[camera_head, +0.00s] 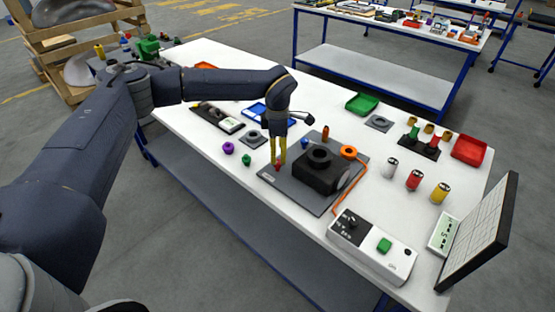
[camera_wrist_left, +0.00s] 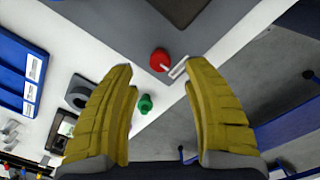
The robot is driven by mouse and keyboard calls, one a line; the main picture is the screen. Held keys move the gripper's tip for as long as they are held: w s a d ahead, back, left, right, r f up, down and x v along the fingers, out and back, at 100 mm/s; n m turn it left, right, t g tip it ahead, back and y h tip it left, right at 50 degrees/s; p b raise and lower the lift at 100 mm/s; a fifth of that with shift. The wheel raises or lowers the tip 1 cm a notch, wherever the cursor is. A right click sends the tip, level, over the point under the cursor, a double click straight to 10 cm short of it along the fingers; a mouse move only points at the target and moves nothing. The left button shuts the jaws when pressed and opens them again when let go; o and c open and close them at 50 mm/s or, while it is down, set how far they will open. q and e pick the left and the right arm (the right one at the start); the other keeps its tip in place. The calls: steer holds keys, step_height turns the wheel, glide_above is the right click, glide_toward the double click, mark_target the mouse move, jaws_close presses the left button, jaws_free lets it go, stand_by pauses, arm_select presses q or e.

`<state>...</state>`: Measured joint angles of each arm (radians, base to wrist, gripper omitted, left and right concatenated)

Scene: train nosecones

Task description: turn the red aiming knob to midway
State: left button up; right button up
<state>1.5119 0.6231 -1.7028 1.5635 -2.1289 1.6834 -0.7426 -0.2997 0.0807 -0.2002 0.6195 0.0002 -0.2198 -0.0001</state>
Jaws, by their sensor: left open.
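The red aiming knob (camera_head: 278,167) sits near the front left corner of the dark grey plate (camera_head: 318,205). In the left wrist view the red knob (camera_wrist_left: 160,59) is round, with a short pale mark pointing toward a small white label (camera_wrist_left: 179,67). My left gripper (camera_head: 279,157) points down over the knob with its yellow fingers. In the left wrist view my left gripper (camera_wrist_left: 158,80) is open; the knob shows between and beyond the fingertips. I cannot tell whether a finger touches it. My right gripper is not in view.
A black block-shaped device (camera_head: 322,178) stands on the plate right of the gripper. A green knob (camera_head: 246,160) and a purple knob (camera_head: 228,148) lie to the left. A white control box (camera_head: 372,248) with an orange cable is at the front right.

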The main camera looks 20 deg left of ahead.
arm_select(q)
step_height(320, 180, up, 7)
stand_by(0.4)
stand_by(0.4)
